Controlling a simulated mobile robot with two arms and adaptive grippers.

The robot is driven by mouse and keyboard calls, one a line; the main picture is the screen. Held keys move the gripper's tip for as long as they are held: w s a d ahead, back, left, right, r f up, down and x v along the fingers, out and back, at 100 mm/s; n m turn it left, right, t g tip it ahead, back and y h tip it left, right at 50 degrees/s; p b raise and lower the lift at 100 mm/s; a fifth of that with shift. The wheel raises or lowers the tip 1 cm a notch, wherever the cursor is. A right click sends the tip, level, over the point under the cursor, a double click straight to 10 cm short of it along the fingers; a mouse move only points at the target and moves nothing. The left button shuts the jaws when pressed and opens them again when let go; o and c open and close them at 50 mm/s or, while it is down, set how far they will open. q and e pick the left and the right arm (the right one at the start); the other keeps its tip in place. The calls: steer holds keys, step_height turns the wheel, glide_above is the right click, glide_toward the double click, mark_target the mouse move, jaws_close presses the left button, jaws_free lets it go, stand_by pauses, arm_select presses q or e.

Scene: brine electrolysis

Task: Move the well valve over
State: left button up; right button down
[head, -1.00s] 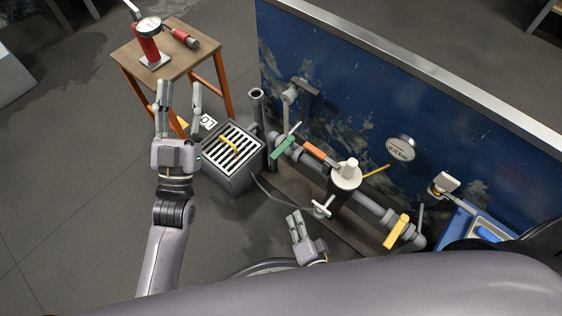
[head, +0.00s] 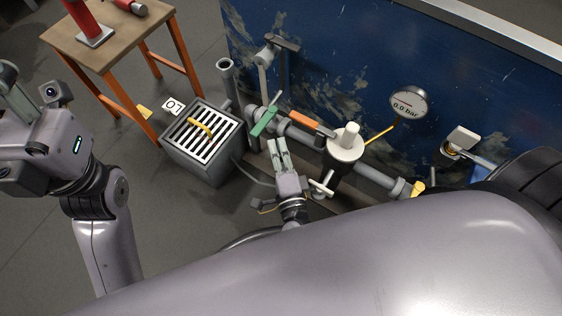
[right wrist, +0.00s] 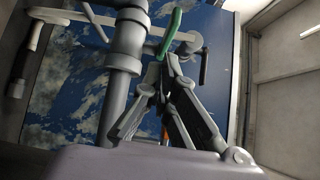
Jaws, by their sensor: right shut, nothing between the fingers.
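A grey pipe line runs along the blue wall and carries several valve handles. The green lever (head: 264,122) is at its left end, the orange lever (head: 305,123) beside it, and a yellow lever (head: 415,188) at the right end. No label shows which is the well valve. My right gripper (head: 277,144) is shut and empty, just below the green lever. In the right wrist view the green lever (right wrist: 171,32) stands just beyond the closed fingers (right wrist: 164,68); I cannot tell whether they touch. My left gripper (head: 12,85) is at the left edge, its fingers partly out of frame.
A grey grated box (head: 204,147) with a yellow bar stands left of the pipes. A wooden stool (head: 122,45) holds red items. A white-topped cylinder (head: 345,142) and a gauge (head: 408,103) reading 0.0 bar stand right of my right gripper. A white handle (head: 320,187) sticks out nearby.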

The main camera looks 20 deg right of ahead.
mark_target(264, 121)
steer(key=shift+w+d+b, duration=0.2)
steer(key=shift+w+b, duration=0.1)
steer(key=shift+w, duration=1.3)
steer(key=shift+w+a, duration=0.1)
steer(key=shift+a, duration=0.25)
